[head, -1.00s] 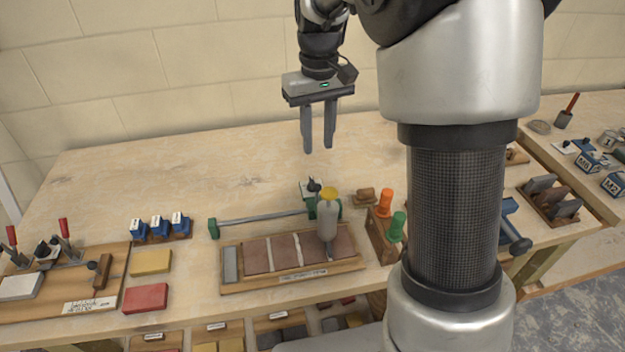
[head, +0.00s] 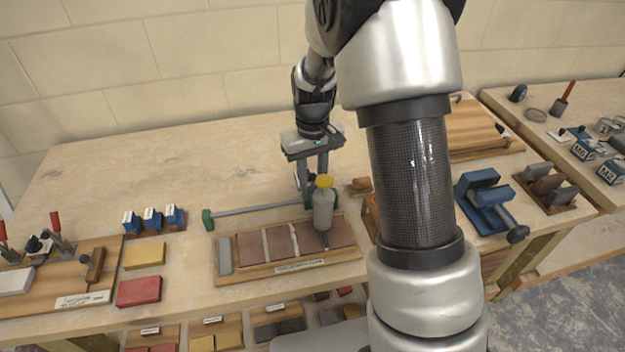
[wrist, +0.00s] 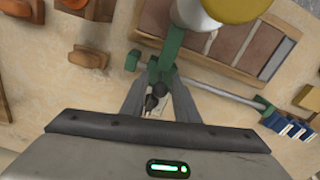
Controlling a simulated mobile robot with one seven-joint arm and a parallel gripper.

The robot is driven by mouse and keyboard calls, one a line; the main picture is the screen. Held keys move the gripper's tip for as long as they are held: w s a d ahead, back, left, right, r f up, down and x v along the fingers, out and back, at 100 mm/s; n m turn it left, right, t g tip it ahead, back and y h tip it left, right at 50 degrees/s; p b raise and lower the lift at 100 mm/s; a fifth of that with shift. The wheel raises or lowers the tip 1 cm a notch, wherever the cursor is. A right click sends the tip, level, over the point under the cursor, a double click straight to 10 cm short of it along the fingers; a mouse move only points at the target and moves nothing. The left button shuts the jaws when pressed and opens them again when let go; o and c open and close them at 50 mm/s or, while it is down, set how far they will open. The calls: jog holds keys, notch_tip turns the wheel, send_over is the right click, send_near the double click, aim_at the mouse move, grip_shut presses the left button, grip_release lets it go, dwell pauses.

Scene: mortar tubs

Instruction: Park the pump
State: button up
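The pump (head: 324,211) is a grey bottle with a yellow cap, upright over the right part of the tile board (head: 290,266), nozzle down. It also shows at the top of the wrist view (wrist: 193,14). A green bracket (wrist: 166,58) joins it to a grey rail (head: 258,210) with green end blocks. A dark knob (wrist: 154,94) stands on a small pale piece behind the bracket. My gripper (head: 309,182) is low behind the pump, fingers pointing down. In the wrist view its open fingers (wrist: 159,88) stand either side of the knob; contact cannot be told.
Blue labelled blocks (head: 153,219) stand left of the rail. Yellow (head: 144,256) and red (head: 139,292) blocks lie at the front left. A blue vise (head: 484,203) stands right of my arm, which hides part of the bench. The bench behind the rail is clear at left.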

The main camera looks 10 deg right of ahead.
grip_shut()
jog(key=a+p, duration=0.1)
jog(key=a, duration=2.2)
jog(key=shift+p, duration=0.3)
jog(key=shift+a+r, duration=0.1)
jog(key=shift+a, duration=0.05)
grip_release()
